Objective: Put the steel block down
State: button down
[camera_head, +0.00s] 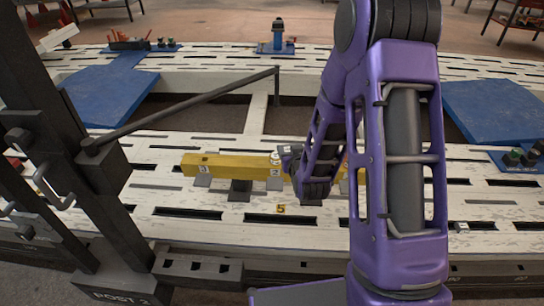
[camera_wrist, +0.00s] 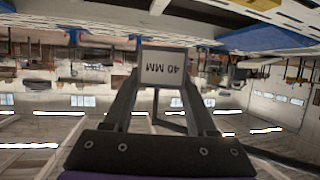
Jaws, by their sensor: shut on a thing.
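The steel block (camera_wrist: 164,68) is a grey block with a pale face marked "40 MM", upside down in the wrist view. My gripper (camera_wrist: 164,84) is shut on it, with one finger along each side. In the head view my gripper (camera_head: 287,152) is near the yellow beam (camera_head: 228,166), at its numbered face, and my arm hides part of the beam. The block is too small and covered there to make out clearly. I cannot tell whether it touches anything below.
The yellow beam rests on grey supports on a white slotted bench (camera_head: 185,229). A dark post (camera_head: 75,140) with a slanting bar (camera_head: 180,112) stands at left. Blue plates (camera_head: 108,92) lie at both sides.

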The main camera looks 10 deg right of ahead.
jog(key=w+a+f+n+y, duration=0.15)
jog(key=w+f, duration=0.25)
jog(key=w, duration=0.8)
jog(key=b, duration=0.1)
send_over(276, 155)
notch_tip(276, 155, down, 4)
jog(key=shift+n+y, duration=0.35)
jog(key=shift+y, duration=0.1)
notch_tip(276, 155, down, 10)
jog(key=shift+f+b, duration=0.1)
jog(key=shift+b, duration=0.6)
jog(key=shift+f, duration=0.1)
jog(key=shift+c, duration=1)
grip_release()
jog(key=shift+s+f, duration=0.1)
jog(key=shift+f, duration=0.1)
jog(key=shift+r, duration=0.2)
jog(key=p+v, duration=0.2)
jog(key=v, duration=1)
